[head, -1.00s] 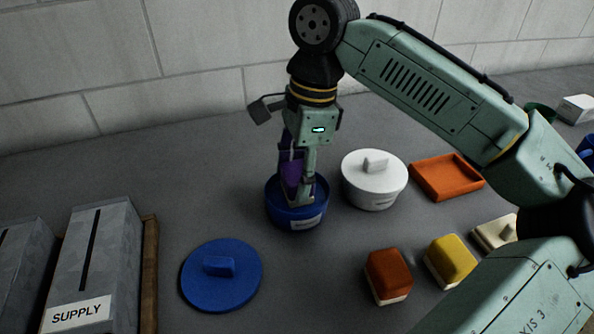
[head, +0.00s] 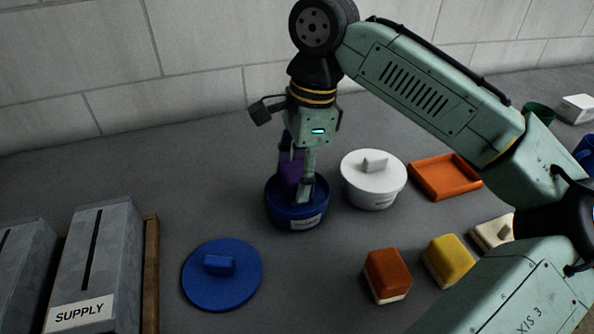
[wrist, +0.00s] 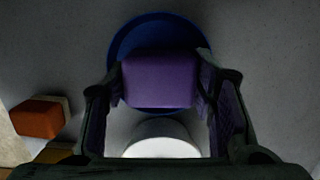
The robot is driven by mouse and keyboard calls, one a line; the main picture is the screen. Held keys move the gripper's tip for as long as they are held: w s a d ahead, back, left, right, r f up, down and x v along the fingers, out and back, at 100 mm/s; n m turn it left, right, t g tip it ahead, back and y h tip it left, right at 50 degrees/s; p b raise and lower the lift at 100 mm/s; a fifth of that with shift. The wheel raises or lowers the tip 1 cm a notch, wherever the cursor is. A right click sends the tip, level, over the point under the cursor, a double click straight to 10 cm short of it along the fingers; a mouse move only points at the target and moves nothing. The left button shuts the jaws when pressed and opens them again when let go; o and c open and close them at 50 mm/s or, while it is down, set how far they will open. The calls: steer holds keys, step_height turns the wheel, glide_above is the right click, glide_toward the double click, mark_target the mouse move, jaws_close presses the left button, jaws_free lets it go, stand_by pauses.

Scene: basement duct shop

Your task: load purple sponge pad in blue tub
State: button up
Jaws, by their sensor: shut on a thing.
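The purple sponge pad (wrist: 160,80) is between the two fingers of my gripper (wrist: 162,92) in the wrist view. My gripper (head: 298,190) is shut on it, pointing down. In the head view the pad (head: 290,172) is partly hidden by a finger. The blue tub (head: 296,219) is open and stands directly below, with the pad's lower part and the fingertips at or inside its rim. Its rim also shows behind the pad in the wrist view (wrist: 122,40). Whether the pad touches the tub's floor is hidden.
A blue lid (head: 222,277) lies front left of the tub. A white lidded tub (head: 374,190) stands close on the right, with an orange tray (head: 446,177) beyond. Orange (head: 388,274) and yellow (head: 450,260) sponge pads lie front right. A grey SUPPLY box (head: 98,255) stands left.

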mark_target(293, 171)
stand_by(0.3)
step_height(293, 171, up, 5)
steer(key=p, duration=0.5)
steer(key=shift+r+p, duration=0.35)
steer(key=shift+r, duration=0.65)
